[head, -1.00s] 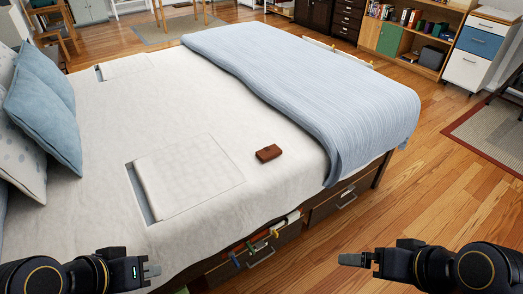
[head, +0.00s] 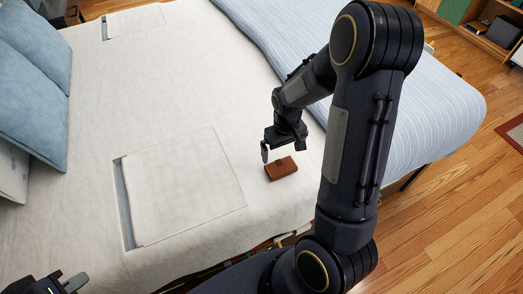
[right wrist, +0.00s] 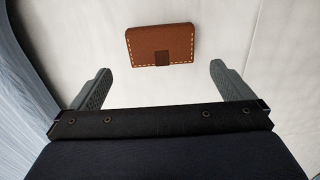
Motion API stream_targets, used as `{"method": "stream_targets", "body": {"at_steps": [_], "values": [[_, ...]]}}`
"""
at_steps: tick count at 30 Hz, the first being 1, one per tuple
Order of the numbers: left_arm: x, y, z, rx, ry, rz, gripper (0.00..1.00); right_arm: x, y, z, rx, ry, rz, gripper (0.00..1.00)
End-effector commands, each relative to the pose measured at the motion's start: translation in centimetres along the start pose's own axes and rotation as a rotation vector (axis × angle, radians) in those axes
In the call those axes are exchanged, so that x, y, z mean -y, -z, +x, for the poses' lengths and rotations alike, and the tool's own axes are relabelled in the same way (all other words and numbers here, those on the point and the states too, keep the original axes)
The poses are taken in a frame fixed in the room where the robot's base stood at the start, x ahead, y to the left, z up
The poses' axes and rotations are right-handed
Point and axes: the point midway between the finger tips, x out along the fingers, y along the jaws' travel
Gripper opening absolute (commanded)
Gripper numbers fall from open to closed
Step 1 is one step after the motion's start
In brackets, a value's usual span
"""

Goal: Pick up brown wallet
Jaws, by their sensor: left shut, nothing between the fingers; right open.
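The brown wallet (head: 281,168) lies flat on the white bed sheet, near the bed's front edge. In the right wrist view the wallet (right wrist: 160,45) shows pale stitching and a darker tab, and it sits beyond the fingertips, roughly centred between them. My right gripper (head: 283,146) is just behind the wallet in the head view, pointing down. It is open and empty, and its two fingers also show in the right wrist view (right wrist: 163,85). I cannot tell its exact height above the sheet. My left gripper (head: 72,283) is shut and empty at the lower left, far from the wallet.
A pale folded sheet (head: 185,190) with a dark slot at its left side lies left of the wallet. A blue blanket (head: 440,120) covers the bed's right part. Blue pillows (head: 30,100) are at the left. Bare sheet surrounds the wallet.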

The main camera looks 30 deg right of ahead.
Motion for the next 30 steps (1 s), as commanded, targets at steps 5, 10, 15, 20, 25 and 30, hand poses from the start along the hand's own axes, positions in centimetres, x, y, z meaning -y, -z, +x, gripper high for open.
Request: {"method": "stream_targets", "body": {"at_steps": [5,10,15,20,25,30], "values": [[0.0,0.0,0.1,0.0,0.0,0.0,0.0,-0.1,-0.1,1.9,0.007,-0.005,-0.002,1.0],[-0.1,0.1,-0.1,0.0,0.0,0.0,0.0,0.0,-0.1,3.8,0.007,-0.004,-0.002,1.0],[-0.2,0.2,-0.3,0.0,0.0,0.0,0.0,0.1,-0.3,6.4,0.009,-0.004,-0.002,1.0],[-0.2,0.2,-0.4,0.0,0.0,0.0,0.0,0.0,-0.2,7.8,0.005,-0.003,-0.002,1.0],[-0.2,0.2,-0.3,0.0,0.0,0.0,0.0,0.1,-0.2,7.9,0.003,-0.003,-0.002,1.0],[-0.2,0.2,-0.3,0.0,0.0,0.0,0.0,0.1,-0.2,7.9,0.003,-0.003,-0.002,0.86]]}}
